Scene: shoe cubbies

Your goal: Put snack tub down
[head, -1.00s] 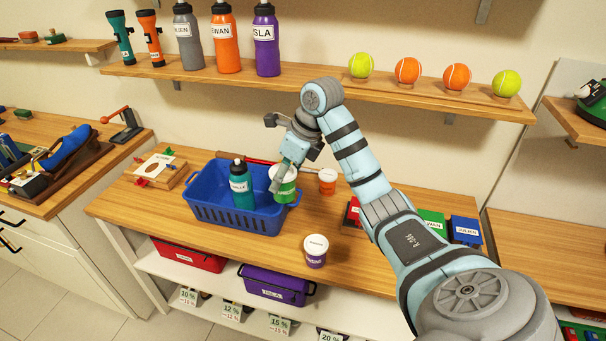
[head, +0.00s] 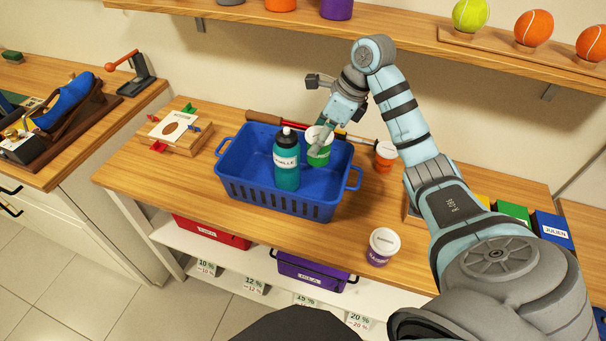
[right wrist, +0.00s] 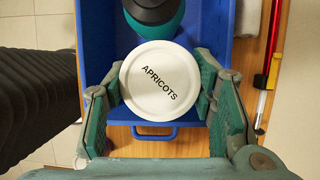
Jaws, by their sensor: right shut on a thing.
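The snack tub is green with a white lid; in the head view the tub (head: 319,153) is at the right part of the blue basket (head: 270,197), beside a teal bottle (head: 287,172). In the right wrist view its lid (right wrist: 158,82) reads APRICOTS. My right gripper (right wrist: 160,92) is shut on the tub, a finger on each side. The tub looks upright, near the basket's handled end. Its base is hidden, so I cannot tell whether it touches the basket floor. My left gripper is not in view.
A purple tub with a white lid (head: 383,246) stands at the table's front edge. An orange tub (head: 385,156) stands right of the basket. A red-handled tool (head: 264,118) lies behind it. A wooden press (head: 175,131) is at left. A shelf (head: 400,40) runs above.

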